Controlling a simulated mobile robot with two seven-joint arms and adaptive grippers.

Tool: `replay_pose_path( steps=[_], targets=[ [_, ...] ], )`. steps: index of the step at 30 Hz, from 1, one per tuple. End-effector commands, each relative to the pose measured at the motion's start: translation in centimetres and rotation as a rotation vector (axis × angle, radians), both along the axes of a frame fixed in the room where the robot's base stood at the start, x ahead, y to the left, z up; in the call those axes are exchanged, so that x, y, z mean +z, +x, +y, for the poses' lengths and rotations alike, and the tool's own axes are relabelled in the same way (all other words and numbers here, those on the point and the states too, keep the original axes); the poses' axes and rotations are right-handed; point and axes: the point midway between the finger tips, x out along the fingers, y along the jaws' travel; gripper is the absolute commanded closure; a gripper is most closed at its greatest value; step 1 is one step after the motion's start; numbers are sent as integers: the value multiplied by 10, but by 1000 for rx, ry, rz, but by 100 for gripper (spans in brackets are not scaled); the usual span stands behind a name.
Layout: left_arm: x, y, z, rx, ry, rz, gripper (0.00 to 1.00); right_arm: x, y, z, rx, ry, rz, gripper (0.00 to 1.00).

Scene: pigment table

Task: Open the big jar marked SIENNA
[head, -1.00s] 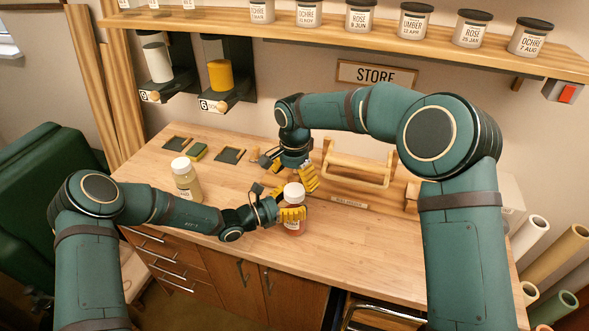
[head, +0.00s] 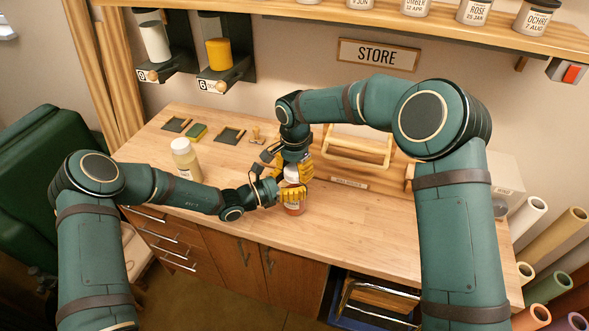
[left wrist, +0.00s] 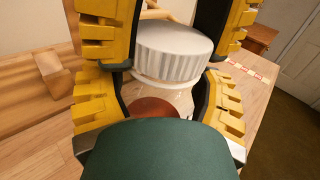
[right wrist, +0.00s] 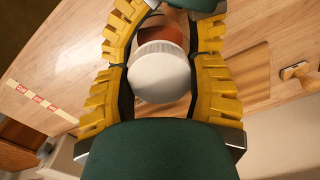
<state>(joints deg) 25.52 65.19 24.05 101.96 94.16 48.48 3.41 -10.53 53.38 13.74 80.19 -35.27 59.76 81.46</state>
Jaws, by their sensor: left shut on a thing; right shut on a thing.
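A big clear jar (head: 293,209) with red-brown contents stands on the worktop near its front edge; its label cannot be read here. Its ribbed white lid (left wrist: 172,52) is on the jar. My left gripper (head: 290,195) is shut around the jar's body from the left. My right gripper (head: 293,170) comes from above and is shut on the lid, which also shows between its yellow fingers in the right wrist view (right wrist: 162,75). The fingers hide much of the jar and lid in the head view.
A second white-lidded jar (head: 185,160) with pale contents stands at left on the worktop (head: 365,225). A shelf of small jars runs above the STORE sign (head: 377,55). The front right worktop is clear.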

Motion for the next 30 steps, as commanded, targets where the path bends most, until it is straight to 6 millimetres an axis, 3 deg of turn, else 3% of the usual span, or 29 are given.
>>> replay_pose_path(
  steps=[4, 8, 30],
  targets=[
    [0, 0, 0, 1, 0, 0, 100, 0, 0, 0, 70, 0, 0, 86],
    [0, 0, 0, 1, 0, 0, 100, 0, 0, 0, 266, 0, 0, 86],
    [0, 0, 0, 1, 0, 0, 100, 1, 0, 0, 1655, -3, 1, 86]
  ],
)
